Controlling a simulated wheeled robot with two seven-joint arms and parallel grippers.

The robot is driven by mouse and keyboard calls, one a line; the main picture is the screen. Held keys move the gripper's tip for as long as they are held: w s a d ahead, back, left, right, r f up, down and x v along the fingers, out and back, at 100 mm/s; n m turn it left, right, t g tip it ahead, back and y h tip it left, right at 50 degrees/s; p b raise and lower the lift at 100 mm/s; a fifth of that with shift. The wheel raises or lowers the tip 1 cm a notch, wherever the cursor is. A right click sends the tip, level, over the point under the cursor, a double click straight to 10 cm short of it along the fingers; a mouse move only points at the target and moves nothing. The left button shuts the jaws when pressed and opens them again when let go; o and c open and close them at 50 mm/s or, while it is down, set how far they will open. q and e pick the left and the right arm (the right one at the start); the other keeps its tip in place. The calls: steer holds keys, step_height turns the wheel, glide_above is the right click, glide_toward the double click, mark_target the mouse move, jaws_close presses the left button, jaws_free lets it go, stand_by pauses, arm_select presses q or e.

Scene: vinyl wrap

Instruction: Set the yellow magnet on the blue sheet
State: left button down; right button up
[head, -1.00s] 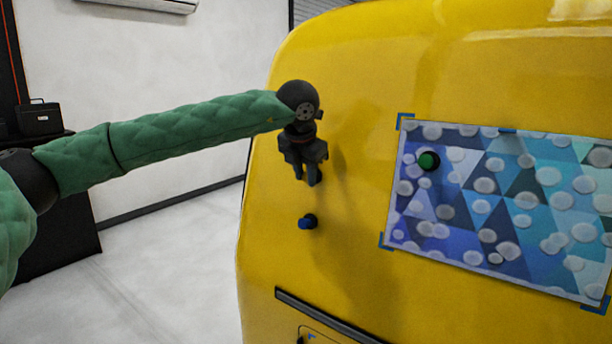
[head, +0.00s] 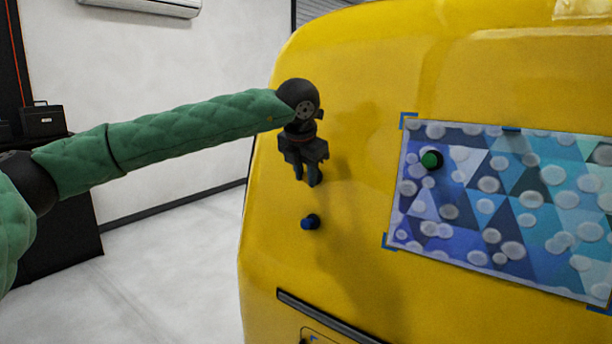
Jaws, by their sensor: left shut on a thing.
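The blue sheet (head: 510,233), patterned with triangles and pale bubbles, lies against the yellow curved panel at the right of the head view. A green magnet (head: 431,159) sits on its upper left part. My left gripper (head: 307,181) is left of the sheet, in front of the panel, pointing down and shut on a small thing. The yellow magnet does not stand out against the yellow panel; the thing in the jaws is largely hidden, and the yellow magnet shows nowhere else. My right gripper is not in view.
A blue magnet (head: 310,222) sits on the yellow panel (head: 350,255) just below my left gripper. Blue tape (head: 389,241) marks the sheet's corners. A dark handle strip (head: 325,315) runs low on the panel. Bare panel lies between the gripper and the sheet.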

arm_select(q)
steer(key=shift+s+a, duration=0.1)
steer(key=s+a+r+b, duration=0.1)
steer(key=s+a+b, duration=0.2)
steer(key=s+b, duration=0.1)
steer(key=shift+s+a+b, duration=0.3)
steer(key=shift+s+a, duration=0.05)
steer(key=shift+s, duration=0.4)
stand_by(0.7)
steer(key=shift+d+r, duration=0.1)
